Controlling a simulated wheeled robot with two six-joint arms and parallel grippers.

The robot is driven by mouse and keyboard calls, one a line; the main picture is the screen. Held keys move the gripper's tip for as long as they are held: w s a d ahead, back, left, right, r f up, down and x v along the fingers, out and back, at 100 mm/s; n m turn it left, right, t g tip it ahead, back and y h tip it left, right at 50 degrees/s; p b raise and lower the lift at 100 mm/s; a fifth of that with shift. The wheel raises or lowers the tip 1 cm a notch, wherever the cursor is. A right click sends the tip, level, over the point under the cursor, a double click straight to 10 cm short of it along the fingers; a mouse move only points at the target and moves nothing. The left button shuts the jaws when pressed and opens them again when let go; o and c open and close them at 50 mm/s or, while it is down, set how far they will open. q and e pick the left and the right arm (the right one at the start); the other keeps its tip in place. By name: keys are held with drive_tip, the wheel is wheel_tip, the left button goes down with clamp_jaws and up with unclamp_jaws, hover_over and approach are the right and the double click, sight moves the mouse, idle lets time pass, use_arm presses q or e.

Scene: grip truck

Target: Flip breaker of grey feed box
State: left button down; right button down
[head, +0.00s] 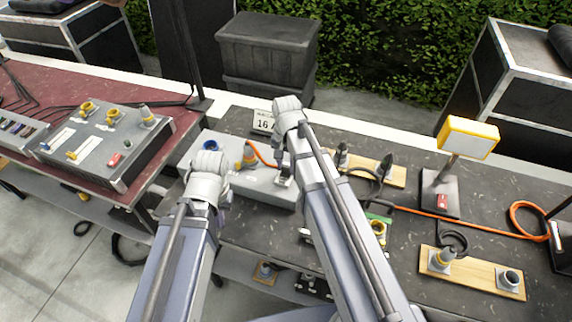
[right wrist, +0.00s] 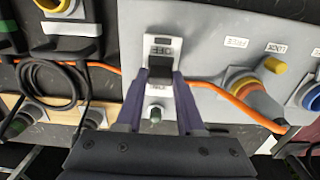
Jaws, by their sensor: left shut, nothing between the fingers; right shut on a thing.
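The grey feed box (head: 262,188) lies on the dark table, partly hidden behind my arms. In the right wrist view its grey top (right wrist: 215,50) carries a breaker with a white plate (right wrist: 161,42) marked OFF, upside down in this view. My right gripper (right wrist: 161,74) is shut on the dark breaker lever (right wrist: 160,65); its purple fingers stand on both sides of it. In the head view my right gripper (head: 284,172) is at the box's right part, mostly hidden by its arm. My left gripper (head: 222,198) is shut and empty by the box's left front, its fingertips unclear.
An orange cable (right wrist: 205,87) runs across the box to a grey and orange plug (right wrist: 243,85). A blue socket (head: 211,146) sits at the box's left. A larger grey panel (head: 100,140) stands on the red table. Boards with connectors (head: 480,272) and a yellow lamp (head: 468,137) stand right.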

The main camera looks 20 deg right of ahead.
drive_tip(key=shift+w+d+f+g+y, duration=0.15)
drive_tip(key=shift+w+d+g+y, duration=0.2)
drive_tip(key=shift+w+g, duration=0.35)
drive_tip(key=shift+w+d+f+g+y+b, duration=0.15)
drive_tip(key=shift+w+g+y+b, duration=0.1)
drive_tip(key=shift+g+y+b, duration=0.35)
use_arm(q)
wheel_tip(320, 180, down, 3)
drive_tip(key=shift+r+b, duration=0.1)
drive_tip(key=shift+b, duration=0.7)
use_arm(e)
drive_tip(key=shift+w+d+f+g+y, duration=0.15)
drive_tip(key=shift+g+y, duration=0.2)
drive_tip(key=shift+g, duration=0.35)
use_arm(q)
drive_tip(key=shift+f, duration=0.3)
use_arm(e)
drive_tip(key=shift+g+y, duration=0.3)
drive_tip(key=shift+s, duration=0.2)
drive_tip(key=c, duration=0.5)
unclamp_jaws()
